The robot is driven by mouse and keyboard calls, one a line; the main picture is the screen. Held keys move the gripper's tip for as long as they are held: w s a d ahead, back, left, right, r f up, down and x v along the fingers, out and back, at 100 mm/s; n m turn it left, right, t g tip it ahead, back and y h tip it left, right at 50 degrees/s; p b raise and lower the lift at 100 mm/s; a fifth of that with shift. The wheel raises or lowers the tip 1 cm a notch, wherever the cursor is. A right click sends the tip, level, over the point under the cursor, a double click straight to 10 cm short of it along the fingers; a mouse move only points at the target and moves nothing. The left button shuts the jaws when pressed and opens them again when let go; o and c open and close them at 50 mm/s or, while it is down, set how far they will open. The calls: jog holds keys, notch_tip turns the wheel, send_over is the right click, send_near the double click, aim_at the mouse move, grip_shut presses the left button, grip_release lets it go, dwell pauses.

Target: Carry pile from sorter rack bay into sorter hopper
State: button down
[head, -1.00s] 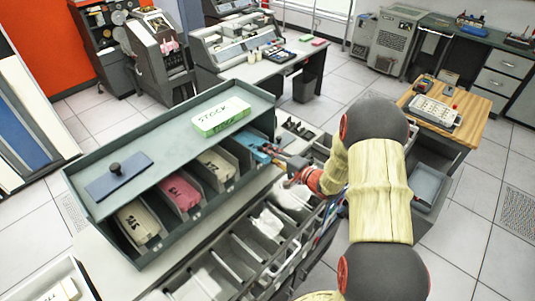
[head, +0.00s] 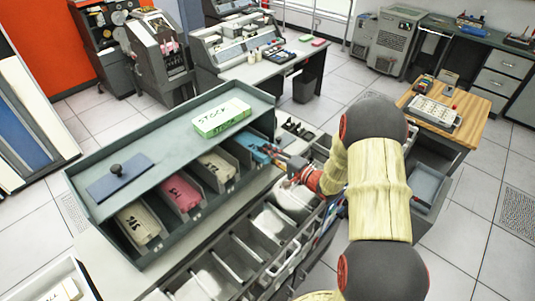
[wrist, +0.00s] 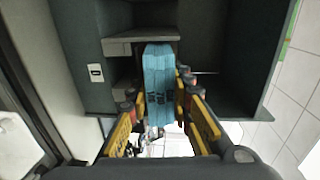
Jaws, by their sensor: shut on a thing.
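A blue card pile (head: 252,150) lies in the rightmost open bay of the grey-green rack (head: 85,185). In the wrist view the blue pile (wrist: 158,75) has dark marks on its face and stands between my fingers. My gripper (head: 279,160) reaches into that bay from the right. In the wrist view my gripper (wrist: 157,98) has orange-yellow fingers on both sides of the pile, shut on it. The pile is still within the bay. I cannot tell for sure which part is the sorter hopper.
Other bays hold a tan pile (head: 217,167), a red pile (head: 180,192) and a cream pile (head: 139,224). A green STOCK box (head: 221,117) and a blue-grey plate with a knob (head: 118,178) sit on top. Metal pockets (head: 225,258) lie in front. Bay walls flank my gripper closely.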

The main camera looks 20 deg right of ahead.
jog(key=f+p+v, duration=0.2)
jog(key=p+v, duration=0.3)
jog(key=v, duration=1.4)
jog(key=shift+s+d+p, duration=0.25)
jog(key=shift+s+p, duration=0.05)
jog(key=shift+f+t+b, duration=0.1)
jog(key=shift+t+b, duration=0.3)
jog(key=shift+b, duration=0.3)
jog(key=shift+y, duration=0.3)
